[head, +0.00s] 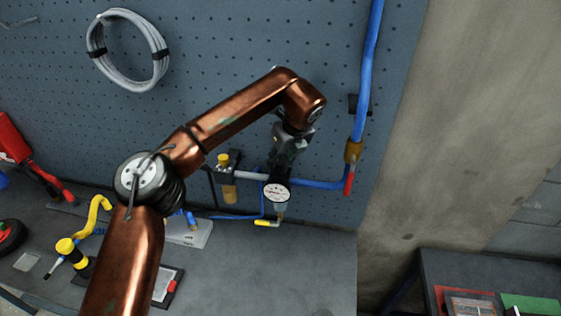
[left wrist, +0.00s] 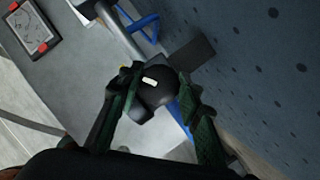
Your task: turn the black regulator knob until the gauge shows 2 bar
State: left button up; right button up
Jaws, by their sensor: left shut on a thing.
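The black regulator knob (left wrist: 158,92) shows in the left wrist view with a small pale mark on its top. My left gripper (left wrist: 156,78) is shut on it, with one dark green finger on each side. In the head view my left gripper (head: 285,153) reaches down over the regulator and hides the knob. The round white gauge (head: 277,192) faces out just below the gripper. Its needle is too small to read. My right gripper is in neither view.
A blue hose (head: 368,75) and a red-handled valve (head: 349,182) are close to the right of the regulator. A yellow-capped filter (head: 226,180) hangs to its left. A yellow-handled valve (head: 267,223) sits below the gauge. The pegboard (head: 230,50) is right behind.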

pick_arm(q)
jog(key=shift+r, duration=0.1)
dwell(0.3)
jog(key=o, duration=1.2)
jog(key=shift+c, duration=0.2)
jog(key=v, duration=1.2)
jog(key=shift+w+d, duration=0.1)
jog(key=shift+w, duration=0.05)
